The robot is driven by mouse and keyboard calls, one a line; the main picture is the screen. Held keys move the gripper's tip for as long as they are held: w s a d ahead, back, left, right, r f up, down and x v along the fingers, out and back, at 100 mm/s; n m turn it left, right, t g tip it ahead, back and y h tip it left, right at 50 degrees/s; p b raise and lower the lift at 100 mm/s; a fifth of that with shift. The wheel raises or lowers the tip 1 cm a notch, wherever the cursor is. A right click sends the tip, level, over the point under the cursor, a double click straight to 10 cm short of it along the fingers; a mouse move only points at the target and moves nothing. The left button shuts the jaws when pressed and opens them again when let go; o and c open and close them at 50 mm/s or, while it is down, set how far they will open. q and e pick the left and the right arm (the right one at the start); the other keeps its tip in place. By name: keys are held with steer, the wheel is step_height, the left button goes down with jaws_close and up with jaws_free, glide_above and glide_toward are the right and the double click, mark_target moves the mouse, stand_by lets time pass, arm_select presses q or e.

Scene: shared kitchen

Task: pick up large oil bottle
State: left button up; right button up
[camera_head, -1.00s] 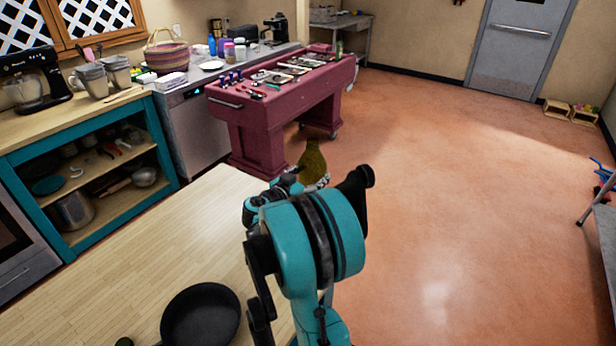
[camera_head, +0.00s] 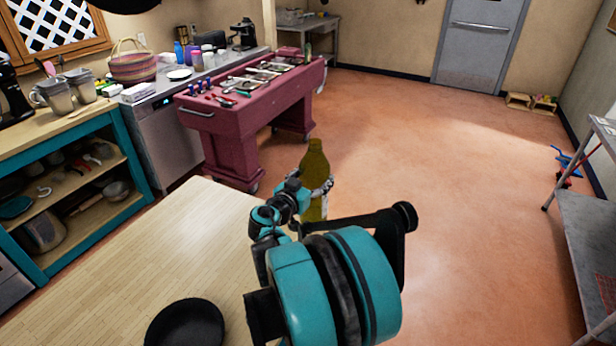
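A tall, olive-brown oil bottle (camera_head: 315,163) with a narrow neck stands upright near the middle of the head view. The grip appears shut on the bottle, just beyond the table's far right edge. My teal and black arm links hide the bottle's lower end and part of the gripper. My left gripper is not in view.
A light wooden table (camera_head: 150,240) fills the lower left, with a black pan (camera_head: 185,325) near its front. A maroon cart (camera_head: 240,115) stands beyond it. A metal shelf table (camera_head: 590,215) is at the right. The orange floor between is clear.

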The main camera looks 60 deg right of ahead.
steer(key=shift+s+r, duration=0.2)
steer(key=shift+s, duration=0.15)
stand_by(0.5)
